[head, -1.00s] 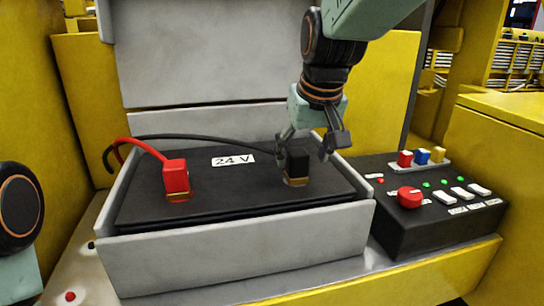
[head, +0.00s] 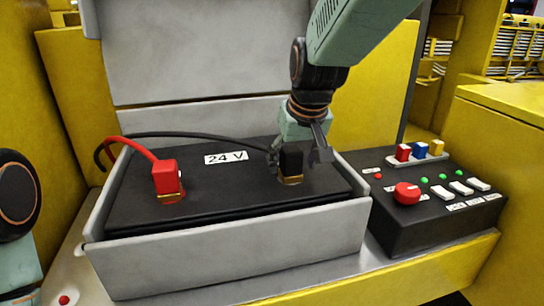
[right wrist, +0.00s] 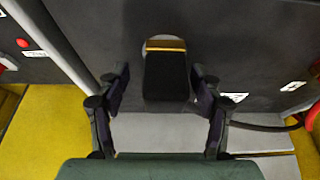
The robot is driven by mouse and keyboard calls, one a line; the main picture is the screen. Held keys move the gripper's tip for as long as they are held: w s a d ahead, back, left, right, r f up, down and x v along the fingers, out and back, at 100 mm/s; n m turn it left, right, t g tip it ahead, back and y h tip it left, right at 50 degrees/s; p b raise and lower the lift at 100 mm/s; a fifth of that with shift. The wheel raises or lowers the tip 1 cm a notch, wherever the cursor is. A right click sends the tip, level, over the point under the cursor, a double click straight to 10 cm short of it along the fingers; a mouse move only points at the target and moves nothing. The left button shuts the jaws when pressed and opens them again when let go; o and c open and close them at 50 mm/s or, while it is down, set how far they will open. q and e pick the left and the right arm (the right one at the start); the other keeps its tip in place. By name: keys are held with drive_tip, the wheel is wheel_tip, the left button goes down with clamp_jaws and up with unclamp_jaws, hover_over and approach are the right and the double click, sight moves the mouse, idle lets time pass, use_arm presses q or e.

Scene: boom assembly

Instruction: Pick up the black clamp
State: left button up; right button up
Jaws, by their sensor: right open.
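The black clamp (head: 290,161) sits upright on the brass post at the right of the battery (head: 228,195), with a black cable leading off behind it. In the right wrist view the black clamp (right wrist: 166,77) lies between the fingers, with a gap on both sides. My right gripper (head: 299,160) is open and reaches down around the clamp from behind, one finger on each side; it also shows in the right wrist view (right wrist: 160,90). Its left finger partly covers the cable end. My left gripper is not visible; only part of my left arm shows at the left edge.
A red clamp (head: 166,178) with a red cable stands on the battery's left post. A grey tray (head: 240,248) surrounds the battery. A black control box (head: 420,226) with a red knob (head: 407,193) and switches stands to the right. Yellow walls flank both sides.

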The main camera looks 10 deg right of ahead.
drive_tip(key=shift+w+f, duration=0.25)
drive_tip(key=shift+a, duration=0.4)
drive_tip(key=shift+s+r, duration=0.15)
drive_tip(key=shift+s, duration=0.05)
drive_tip(key=shift+c, duration=1.1)
drive_tip(key=shift+d, duration=0.3)
drive_tip(key=c, duration=0.3)
drive_tip(key=shift+w, duration=0.15)
drive_tip(key=c, duration=0.3)
drive_tip(key=shift+a, duration=0.25)
drive_tip(key=c, duration=0.3)
clamp_jaws()
drive_tip(key=shift+d, duration=0.2)
